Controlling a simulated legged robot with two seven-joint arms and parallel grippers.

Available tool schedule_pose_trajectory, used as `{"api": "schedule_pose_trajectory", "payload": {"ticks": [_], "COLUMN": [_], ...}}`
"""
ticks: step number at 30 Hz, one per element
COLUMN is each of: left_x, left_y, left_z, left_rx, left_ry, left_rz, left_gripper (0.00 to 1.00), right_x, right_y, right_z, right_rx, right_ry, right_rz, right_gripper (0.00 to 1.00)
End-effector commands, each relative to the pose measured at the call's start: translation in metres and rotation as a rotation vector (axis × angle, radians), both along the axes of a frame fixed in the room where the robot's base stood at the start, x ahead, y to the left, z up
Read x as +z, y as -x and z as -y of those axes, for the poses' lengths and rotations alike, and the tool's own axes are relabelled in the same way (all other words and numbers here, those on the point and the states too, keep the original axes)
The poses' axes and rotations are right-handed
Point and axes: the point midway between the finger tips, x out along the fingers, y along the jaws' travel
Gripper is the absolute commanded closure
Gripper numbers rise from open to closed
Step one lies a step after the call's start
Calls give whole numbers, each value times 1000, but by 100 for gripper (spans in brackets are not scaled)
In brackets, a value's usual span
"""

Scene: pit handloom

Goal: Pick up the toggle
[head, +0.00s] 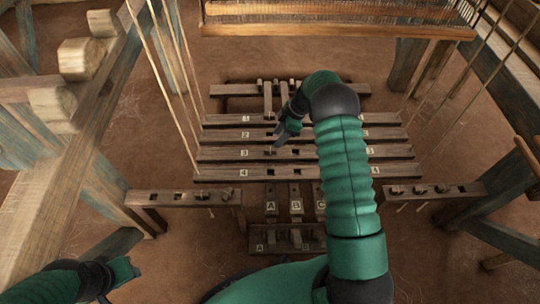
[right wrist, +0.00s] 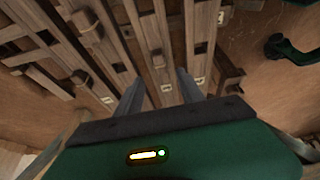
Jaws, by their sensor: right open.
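My right gripper (head: 280,142) is open and empty, reaching down over the lettered and numbered wooden treadle bars. Its fingers also show in the right wrist view (right wrist: 160,92), with a slotted bar (right wrist: 150,50) beyond and between them. A small wooden peg (head: 271,150) sits on the bar marked 3 (head: 220,153), close to the right fingertips. Other small pegs stand on the right-hand rail (head: 420,189). I cannot tell for sure which peg is the toggle. My left gripper (head: 120,284) is low at the left, away from the bars; its jaws are unclear.
The numbered bars lie across the pit, with the bar marked 4 (head: 220,173) nearest. Lettered pieces and a block (head: 265,240) lie in front. Cords (head: 170,80) hang on both sides. A left slotted rail (head: 180,197) flanks the bars. The floor around is bare.

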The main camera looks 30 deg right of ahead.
Motion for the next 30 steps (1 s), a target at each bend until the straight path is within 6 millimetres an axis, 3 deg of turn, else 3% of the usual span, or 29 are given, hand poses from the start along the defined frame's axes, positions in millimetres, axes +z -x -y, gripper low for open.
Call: {"api": "schedule_pose_trajectory", "payload": {"ticks": [1, 6, 12, 22, 30], "left_x": [-10, -17, -48, -50, -50], "left_y": [0, 0, 0, 0, 0], "left_z": [0, 0, 0, 0, 0], "left_rx": [0, 0, 0, 0, 0], "left_ry": [0, 0, 0, 0, 0], "left_rz": [0, 0, 0, 0, 0], "left_gripper": [64, 64, 64, 64, 64], "right_x": [-15, -31, -69, -75, -75], "right_y": [-2, -6, -11, -14, -14], "right_z": [-4, -9, -19, -24, -24], "right_rx": [1, -1, 1, -1, -1], "right_ry": [0, 1, 2, 2, 1], "right_rz": [0, 0, -1, 1, 0], "right_gripper": [55, 55, 55, 55, 89]}}
